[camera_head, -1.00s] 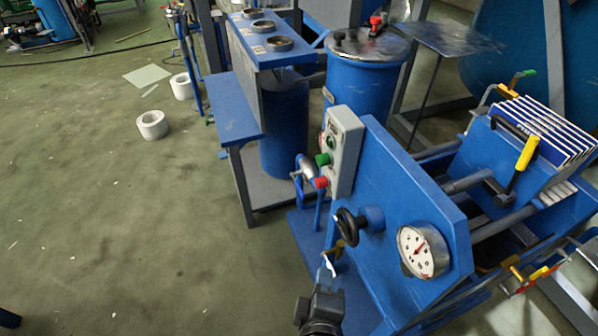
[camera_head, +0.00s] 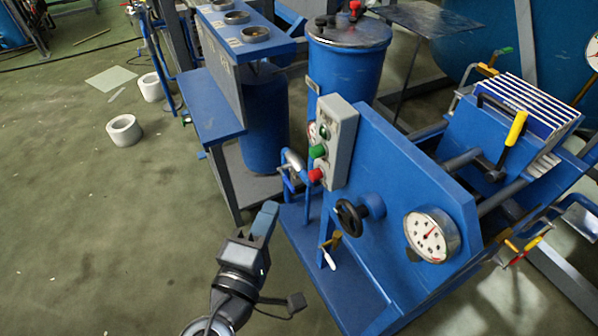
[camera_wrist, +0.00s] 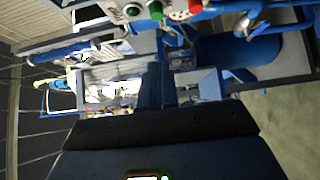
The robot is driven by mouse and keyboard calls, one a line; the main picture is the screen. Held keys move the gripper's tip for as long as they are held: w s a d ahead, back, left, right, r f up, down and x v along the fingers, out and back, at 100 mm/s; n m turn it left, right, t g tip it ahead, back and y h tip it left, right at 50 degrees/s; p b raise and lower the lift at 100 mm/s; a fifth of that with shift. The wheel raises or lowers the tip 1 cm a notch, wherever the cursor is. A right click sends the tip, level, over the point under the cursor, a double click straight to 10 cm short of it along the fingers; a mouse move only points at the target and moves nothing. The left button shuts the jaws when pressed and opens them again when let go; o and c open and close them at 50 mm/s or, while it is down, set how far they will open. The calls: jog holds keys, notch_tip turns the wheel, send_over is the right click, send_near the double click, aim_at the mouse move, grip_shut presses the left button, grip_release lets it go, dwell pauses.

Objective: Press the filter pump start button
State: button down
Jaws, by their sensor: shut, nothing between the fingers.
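A grey control box (camera_head: 338,140) is mounted on the left edge of the blue filter press panel. A green button (camera_head: 317,151) sits on its side face, with a red button (camera_head: 315,174) below it and a small dark round control (camera_head: 325,132) above. My gripper (camera_head: 268,212) is shut and empty, below and left of the box, apart from it. In the wrist view the green button (camera_wrist: 156,10), red button (camera_wrist: 195,6) and dark control (camera_wrist: 133,11) show at the top edge, and the box is partly cut off.
A black handwheel (camera_head: 350,214) and a pressure gauge (camera_head: 432,235) stick out from the blue panel. A metal elbow pipe (camera_head: 292,160) stands just left of the buttons. A blue bench (camera_head: 210,110) stands behind. The floor at left is mostly open, with white rolls (camera_head: 124,130).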

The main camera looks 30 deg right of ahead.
send_near(311, 153)
jog(key=w, duration=0.4)
jog(key=shift+d+p, duration=0.65)
jog(key=shift+d, duration=1.4)
